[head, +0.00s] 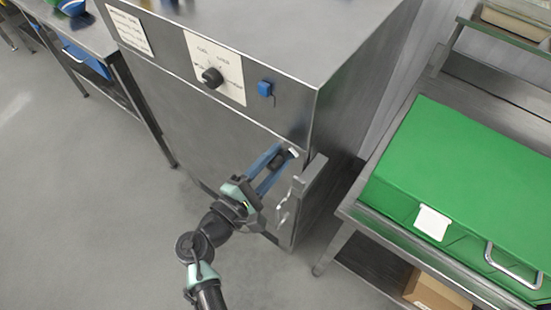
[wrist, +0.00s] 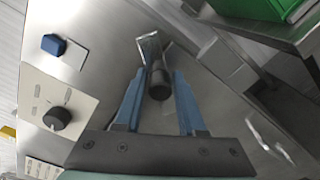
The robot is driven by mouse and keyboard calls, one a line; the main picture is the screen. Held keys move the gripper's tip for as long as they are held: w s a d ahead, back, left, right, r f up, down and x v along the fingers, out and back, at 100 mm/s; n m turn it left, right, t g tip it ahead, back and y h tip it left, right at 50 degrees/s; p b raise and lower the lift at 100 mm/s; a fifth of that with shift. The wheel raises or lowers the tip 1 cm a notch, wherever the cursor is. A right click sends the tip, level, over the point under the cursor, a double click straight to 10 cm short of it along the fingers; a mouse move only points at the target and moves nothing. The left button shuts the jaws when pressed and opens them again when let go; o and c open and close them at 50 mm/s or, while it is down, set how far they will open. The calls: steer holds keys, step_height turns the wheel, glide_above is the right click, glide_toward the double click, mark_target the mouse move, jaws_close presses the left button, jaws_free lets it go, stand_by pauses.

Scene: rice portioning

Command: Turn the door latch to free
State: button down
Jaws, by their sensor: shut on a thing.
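The cabinet door (head: 170,125) is a steel front panel that looks closed. The door latch (wrist: 158,83) is a short black grip with a bright metal piece (wrist: 149,47) at its far end. In the head view the black grip (head: 279,160) shows near the door's right edge. My gripper (head: 284,157) reaches it from the front with two long blue fingers. In the wrist view the fingers of my gripper (wrist: 159,76) lie on both sides of the black grip, shut on it. The exact angle of the latch is hard to tell.
A black dial (head: 212,77) and a blue fitting (head: 265,88) sit on the panel above the door. A vertical steel bar (head: 308,180) stands just right of my fingers. A steel bench with a green box (head: 465,190) is close on the right. Open floor (head: 90,220) lies left.

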steer(key=shift+w+a+r+n+p, duration=0.45)
steer(key=shift+a+r+n+p, duration=0.3)
steer(key=shift+n, duration=0.35)
stand_by(1.4)
steer(key=c, duration=0.6)
jaws_free()
steer(key=shift+c, duration=0.2)
steer(key=shift+f, duration=0.2)
steer(key=shift+s+d, duration=0.1)
steer(key=b+v, duration=0.3)
steer(key=v, duration=1)
